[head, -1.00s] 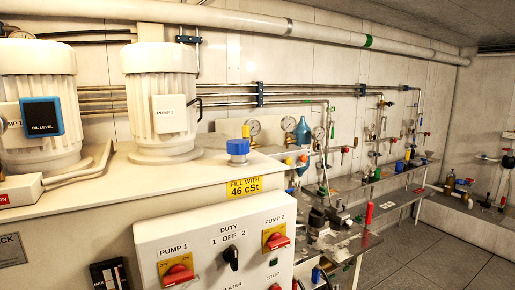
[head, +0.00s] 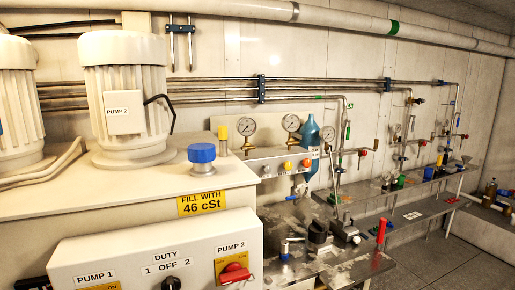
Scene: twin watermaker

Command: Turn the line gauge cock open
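Several round gauges are on the back wall: one at left (head: 246,126), one beside it (head: 291,122), a third (head: 328,133) right of the blue bottle, and a smaller one farther right (head: 397,130). Small valves with coloured handles sit on the pipework near them, such as a red handle (head: 362,152), a green handle (head: 348,131) and another red handle (head: 422,143). I cannot tell which is the line gauge cock, or whether it is open; no label is readable there. Neither of my grippers is in view.
A large cream pump cabinet (head: 110,205) with a switch panel (head: 130,262) fills the left foreground. A workbench (head: 345,262) with tools and a red upright object (head: 381,230) runs along the wall. Grey floor (head: 450,262) is clear at lower right.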

